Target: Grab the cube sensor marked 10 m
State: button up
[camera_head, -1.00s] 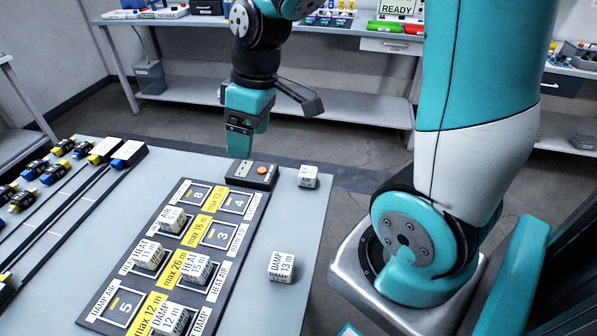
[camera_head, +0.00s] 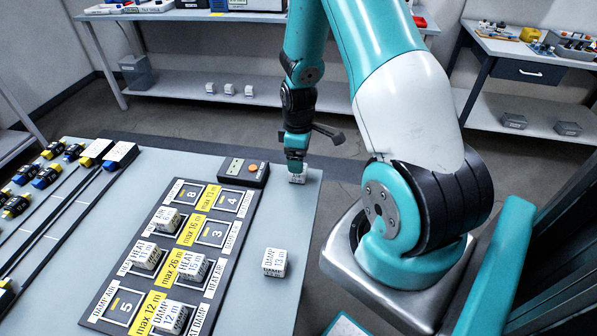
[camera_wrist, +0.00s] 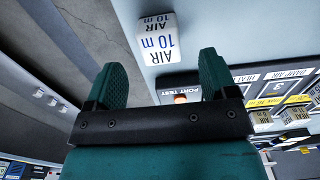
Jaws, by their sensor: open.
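The white cube sensor marked "AIR 10 m" (camera_wrist: 158,40) shows in the wrist view, just beyond and between my open fingers. In the head view this cube (camera_head: 297,178) sits near the far right corner of the table, partly covered by my gripper. My gripper (camera_head: 296,168) is right above it, pointing down. In the wrist view my gripper's two teal fingers (camera_wrist: 162,82) are spread apart with nothing between them. Whether the fingertips touch the cube cannot be told.
A dark tester box with an orange button (camera_head: 243,172) stands left of the cube. A labelled board (camera_head: 206,212) holds several cubes. A cube marked "DAMP 13 m" (camera_head: 274,262) lies right of the board. The table's right edge is close to the 10 m cube.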

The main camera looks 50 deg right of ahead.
jog(key=shift+w+f+p, duration=0.1)
jog(key=shift+f+p, duration=0.5)
jog(key=shift+f, duration=2.3)
jog(key=c, duration=1)
jog(key=shift+r, duration=0.1)
